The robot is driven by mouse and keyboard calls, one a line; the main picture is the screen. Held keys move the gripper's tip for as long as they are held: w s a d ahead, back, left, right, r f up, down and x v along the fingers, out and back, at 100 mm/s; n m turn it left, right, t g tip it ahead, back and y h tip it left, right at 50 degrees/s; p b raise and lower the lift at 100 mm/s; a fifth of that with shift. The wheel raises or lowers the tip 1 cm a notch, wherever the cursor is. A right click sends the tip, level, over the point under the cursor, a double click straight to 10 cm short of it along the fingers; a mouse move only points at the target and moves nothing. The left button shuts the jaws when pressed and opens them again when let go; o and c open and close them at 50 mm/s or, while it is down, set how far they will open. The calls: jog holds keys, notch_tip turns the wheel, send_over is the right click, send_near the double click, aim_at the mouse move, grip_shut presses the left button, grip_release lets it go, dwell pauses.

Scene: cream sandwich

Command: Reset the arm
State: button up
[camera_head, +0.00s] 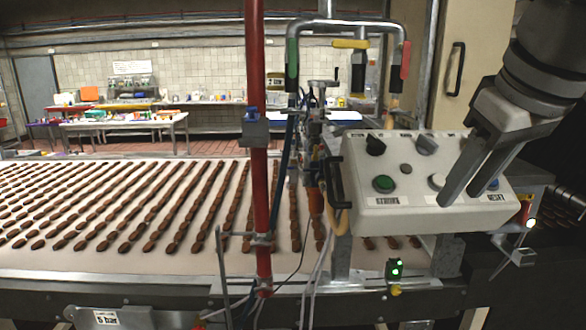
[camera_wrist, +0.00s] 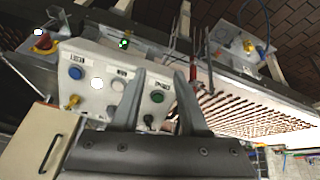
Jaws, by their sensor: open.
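My gripper (camera_head: 481,176) is in the right part of the head view, in front of the right half of a white control box (camera_head: 410,205). Its two fingers point down and to the left, apart, with nothing seen between them. In the wrist view my gripper (camera_wrist: 161,105) shows its two spread fingers before the control box (camera_wrist: 88,100). The box carries a green button (camera_head: 384,184), black knobs, a white button (camera_head: 437,182) and a blue button (camera_wrist: 76,72). My fingers hide part of the panel. I cannot tell whether they touch it.
A conveyor belt (camera_head: 100,260) with rows of brown pieces runs left of the box. A red upright pole (camera_head: 259,190) stands before it. Coloured handles (camera_head: 350,44) hang from a pipe above. A beige cabinet (camera_head: 462,90) stands behind. Tables (camera_head: 125,122) stand far back.

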jog(key=s+a+f+m+b, duration=0.1)
jog(key=s+a+f, duration=0.1)
jog(key=f, duration=1)
jog(key=s+a+f+m+b, duration=0.1)
jog(key=s+a+f+m, duration=0.1)
jog(key=f, duration=1)
jog(key=shift+s+a+f, duration=0.25)
jog(key=shift+s+a, duration=0.4)
jog(key=shift+a, duration=0.3)
